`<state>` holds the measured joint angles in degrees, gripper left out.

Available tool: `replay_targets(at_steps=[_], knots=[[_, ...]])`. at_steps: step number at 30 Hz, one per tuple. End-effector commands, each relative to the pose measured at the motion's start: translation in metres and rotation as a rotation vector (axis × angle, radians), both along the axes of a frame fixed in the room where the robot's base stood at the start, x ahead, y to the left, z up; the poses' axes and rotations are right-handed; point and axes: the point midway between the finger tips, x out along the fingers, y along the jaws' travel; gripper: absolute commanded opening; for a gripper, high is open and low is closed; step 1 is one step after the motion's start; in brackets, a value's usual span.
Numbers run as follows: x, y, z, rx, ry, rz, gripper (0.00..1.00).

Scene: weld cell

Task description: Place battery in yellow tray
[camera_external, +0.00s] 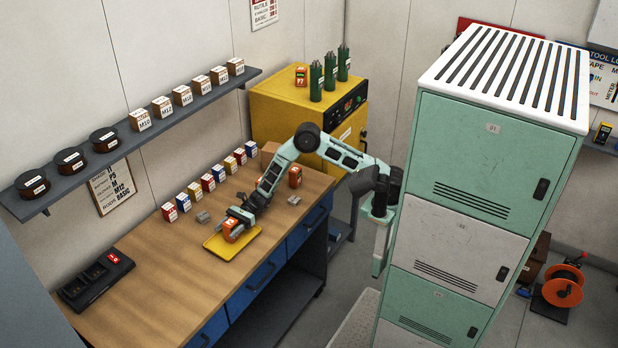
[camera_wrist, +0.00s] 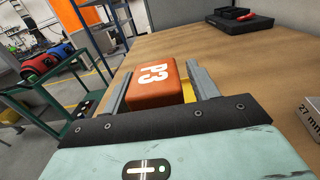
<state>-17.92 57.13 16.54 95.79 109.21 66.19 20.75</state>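An orange battery (camera_wrist: 153,82) marked P3 lies between the two fingers of my gripper (camera_wrist: 160,90) in the wrist view. In the external view the battery (camera_external: 231,228) is at the yellow tray (camera_external: 220,246), near its upper left part, with my gripper (camera_external: 235,222) around it from above. A bit of the yellow tray (camera_wrist: 188,93) shows between the battery and the right finger, so the fingers look slightly apart from the battery. The battery appears upright and low in the tray; its underside is hidden.
Another orange block (camera_external: 295,176) stands near the bench's far end. Small coloured boxes (camera_external: 208,182) line the wall side, with grey metal blocks (camera_external: 203,217) near the tray. A black charger (camera_external: 95,278) lies at the left end. The wooden bench (camera_external: 160,290) is clear between charger and tray.

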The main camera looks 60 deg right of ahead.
Motion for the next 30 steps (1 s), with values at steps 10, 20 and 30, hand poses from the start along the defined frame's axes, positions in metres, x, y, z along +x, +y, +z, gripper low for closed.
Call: replay_targets(at_steps=[10, 20, 30], knots=[[-0.001, 0.001, 0.005, 0.001, -0.001, 0.002, 0.60], [0.000, -0.030, 0.029, 0.003, -0.005, 0.001, 0.60], [0.000, -0.030, 0.071, 0.000, -0.002, 0.000, 0.60]])
